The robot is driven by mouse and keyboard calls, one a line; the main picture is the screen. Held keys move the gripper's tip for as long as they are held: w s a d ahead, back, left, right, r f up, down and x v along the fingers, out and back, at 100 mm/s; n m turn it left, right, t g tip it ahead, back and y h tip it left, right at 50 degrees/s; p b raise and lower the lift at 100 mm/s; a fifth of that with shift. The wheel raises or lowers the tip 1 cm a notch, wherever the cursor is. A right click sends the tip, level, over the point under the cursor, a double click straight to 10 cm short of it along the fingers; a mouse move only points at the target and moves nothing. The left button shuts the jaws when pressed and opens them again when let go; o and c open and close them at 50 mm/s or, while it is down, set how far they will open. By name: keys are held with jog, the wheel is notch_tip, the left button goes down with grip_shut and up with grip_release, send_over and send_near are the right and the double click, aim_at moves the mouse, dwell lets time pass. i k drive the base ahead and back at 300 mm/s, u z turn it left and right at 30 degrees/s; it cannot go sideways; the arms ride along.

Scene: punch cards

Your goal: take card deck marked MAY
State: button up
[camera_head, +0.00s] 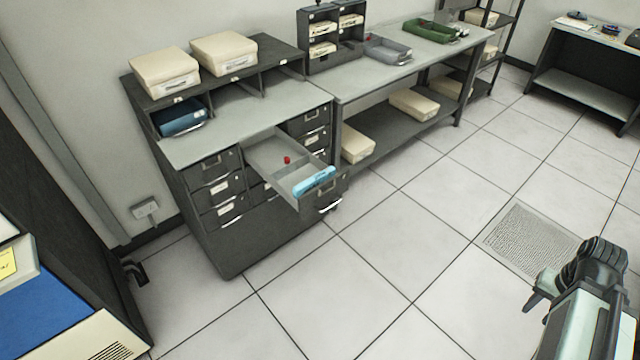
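A light blue item (314,181), perhaps a card deck, lies at the front end of a pulled-out drawer (262,158) in the dark grey cabinet. Any writing on it is too small to read, so I cannot tell whether it says MAY. A small red object (287,160) is also in that drawer. My gripper (540,290) is at the lower right, over the floor and well apart from the cabinet. Nothing is seen in it, and its finger gap is unclear.
Cream boxes (165,74) sit on the cabinet's top shelf, with a dark blue item (181,118) in a cubby below. A long bench (390,72) with grey and green trays stands beyond. A blue and cream unit (45,320) is at lower left. The tiled floor between is clear.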

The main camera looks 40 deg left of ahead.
aim_at(318, 179)
jog(key=z, duration=0.05)
jog(key=i, duration=1.8)
jog(key=u, duration=4.4)
jog(key=i, duration=1.05)
jog(key=u, duration=0.05)
